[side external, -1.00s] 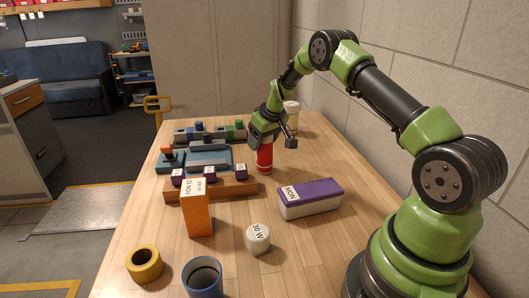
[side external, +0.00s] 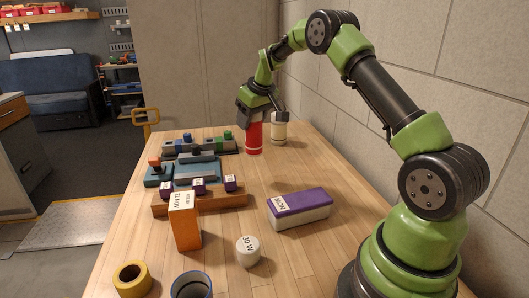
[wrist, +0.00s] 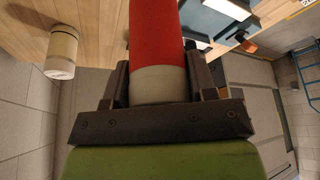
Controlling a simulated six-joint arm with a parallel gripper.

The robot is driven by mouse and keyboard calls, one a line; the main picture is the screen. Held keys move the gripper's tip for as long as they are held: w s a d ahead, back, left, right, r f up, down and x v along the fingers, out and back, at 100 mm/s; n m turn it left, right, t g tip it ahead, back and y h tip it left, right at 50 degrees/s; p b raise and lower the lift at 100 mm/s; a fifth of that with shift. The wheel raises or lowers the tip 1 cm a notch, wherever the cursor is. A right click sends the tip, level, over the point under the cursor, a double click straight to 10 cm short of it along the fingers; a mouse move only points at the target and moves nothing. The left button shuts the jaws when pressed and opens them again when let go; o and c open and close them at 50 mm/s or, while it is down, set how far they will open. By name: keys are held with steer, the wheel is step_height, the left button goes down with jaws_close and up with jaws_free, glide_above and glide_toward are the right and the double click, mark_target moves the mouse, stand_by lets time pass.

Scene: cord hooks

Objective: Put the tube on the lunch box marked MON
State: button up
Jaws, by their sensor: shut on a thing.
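My gripper (side external: 260,113) is shut on the top end of a red tube (side external: 254,138) at the far side of the table. The tube hangs roughly upright below the jaws; I cannot tell how far its bottom is from the table. In the wrist view, the red tube (wrist: 156,35) has a pale band between the fingers. The lunch box marked MON (side external: 302,214), white with a purple lid (side external: 303,199), lies on the right of the table, nearer the camera than the gripper. Its lid is bare.
A cream canister (side external: 279,130) stands just right of the tube, also in the wrist view (wrist: 62,50). A wooden rail (side external: 216,203) with purple blocks, an orange box (side external: 185,226), a white 30 W piece (side external: 248,251), yellow tape (side external: 132,278) and a blue cup (side external: 191,287) stand left and front.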

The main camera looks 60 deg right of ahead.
steer(key=s+a+r+n+y, duration=0.1)
steer(key=s+a+r+n, duration=0.15)
steer(key=s, duration=0.35)
steer(key=s+a+r+n+g+y, duration=0.1)
steer(key=s+a+r+n+y, duration=0.1)
steer(key=s+n, duration=0.25)
steer(key=s+a+r+n+y, duration=0.1)
steer(key=s+a+r+n, duration=0.15)
steer(key=s, duration=0.45)
step_height(320, 180, down, 10)
steer(key=n, duration=0.1)
steer(key=shift+s+a+f+n, duration=0.15)
steer(key=shift+s+a+n, duration=0.2)
steer(key=shift+s, duration=0.1)
steer(key=shift+f, duration=0.1)
steer(key=o, duration=1)
